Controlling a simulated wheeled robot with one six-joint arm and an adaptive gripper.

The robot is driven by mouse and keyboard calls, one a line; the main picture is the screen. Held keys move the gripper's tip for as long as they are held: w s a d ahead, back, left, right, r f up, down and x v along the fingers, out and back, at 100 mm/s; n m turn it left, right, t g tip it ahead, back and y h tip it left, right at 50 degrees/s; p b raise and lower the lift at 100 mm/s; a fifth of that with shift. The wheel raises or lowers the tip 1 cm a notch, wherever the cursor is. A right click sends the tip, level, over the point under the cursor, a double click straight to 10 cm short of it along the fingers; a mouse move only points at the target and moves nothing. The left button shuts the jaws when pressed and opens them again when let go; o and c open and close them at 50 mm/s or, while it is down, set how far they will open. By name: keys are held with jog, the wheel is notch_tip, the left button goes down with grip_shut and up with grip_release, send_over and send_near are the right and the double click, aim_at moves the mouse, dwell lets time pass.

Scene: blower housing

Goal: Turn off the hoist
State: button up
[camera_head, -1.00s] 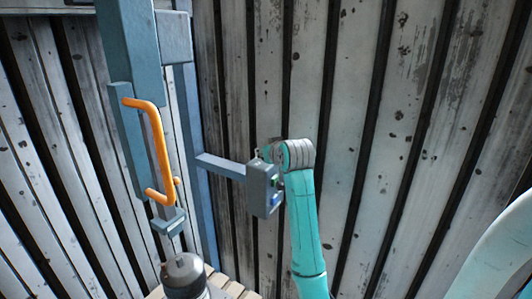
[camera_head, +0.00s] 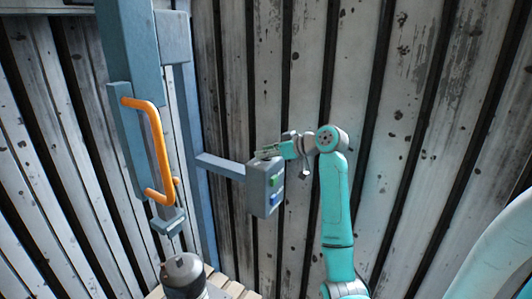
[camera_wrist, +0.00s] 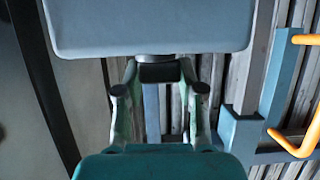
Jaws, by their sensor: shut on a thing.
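The hoist (camera_head: 133,45) is a blue-grey column with an orange handle (camera_head: 158,140) at the left of the head view. A grey control box (camera_head: 260,190) sits on a blue side arm and carries a green button (camera_head: 274,182) and a blue button (camera_head: 274,198). My gripper (camera_head: 268,153) is at the box's top edge, reaching in from the right. In the wrist view, the box (camera_wrist: 150,25) fills the top, and my gripper (camera_wrist: 158,72) is shut on a small dark part (camera_wrist: 160,73) at its edge.
A blue post (camera_head: 205,215) and the side arm (camera_head: 222,167) stand left of the box. A dark canister (camera_head: 184,275) stands on wooden slats (camera_head: 222,287) below.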

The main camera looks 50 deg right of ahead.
dwell(0.5)
jog(key=o, duration=1.2)
jog(key=shift+c, duration=0.2)
jog(key=v, duration=0.7)
jog(key=shift+s, duration=0.25)
jog(key=shift+d, duration=0.1)
